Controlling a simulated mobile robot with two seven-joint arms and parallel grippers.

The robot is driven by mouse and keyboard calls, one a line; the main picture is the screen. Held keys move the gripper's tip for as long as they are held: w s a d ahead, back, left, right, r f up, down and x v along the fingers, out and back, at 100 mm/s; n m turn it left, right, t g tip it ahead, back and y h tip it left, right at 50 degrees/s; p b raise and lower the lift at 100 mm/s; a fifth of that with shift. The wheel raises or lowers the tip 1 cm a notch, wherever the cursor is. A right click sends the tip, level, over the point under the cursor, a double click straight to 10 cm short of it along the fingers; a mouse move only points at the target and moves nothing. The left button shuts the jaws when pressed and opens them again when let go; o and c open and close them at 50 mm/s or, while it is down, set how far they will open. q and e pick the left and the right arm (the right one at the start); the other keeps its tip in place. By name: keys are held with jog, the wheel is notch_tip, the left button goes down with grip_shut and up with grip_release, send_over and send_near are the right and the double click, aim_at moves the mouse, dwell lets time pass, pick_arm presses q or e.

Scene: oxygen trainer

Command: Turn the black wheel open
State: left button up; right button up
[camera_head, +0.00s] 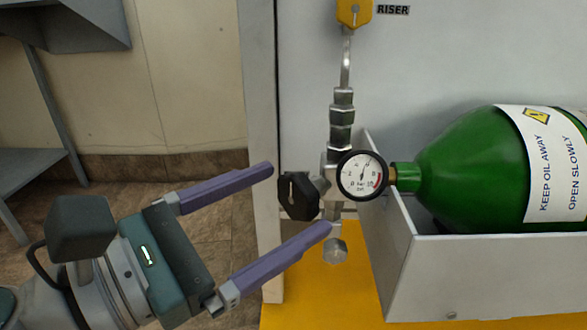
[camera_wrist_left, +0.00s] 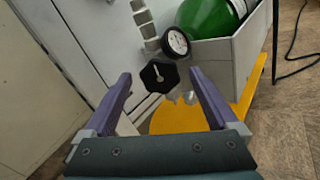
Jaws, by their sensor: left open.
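The black wheel (camera_head: 298,195) is a small dark knob with a pale line on its face, on the left side of the metal valve fitting (camera_head: 331,175). My left gripper (camera_head: 301,199) is open, its two purple fingers pointing at the wheel. In the head view one finger lies above and left of the wheel and the other below it. In the left wrist view the wheel (camera_wrist_left: 159,75) shows between and beyond the fingers. I see no clear contact. A round pressure gauge (camera_head: 361,175) sits right of the wheel. My right gripper is not in view.
A green gas cylinder (camera_head: 465,170) lies in a grey tray (camera_head: 480,285) at right. A yellow handle (camera_head: 354,12) marked RISER is above the pipe. A yellow base (camera_head: 310,315) lies below. A grey shelf (camera_head: 35,170) stands at left, with open floor between.

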pick_arm(q)
jog(key=shift+x, duration=0.85)
jog(key=c, duration=1.4)
jog(key=shift+o, duration=0.2)
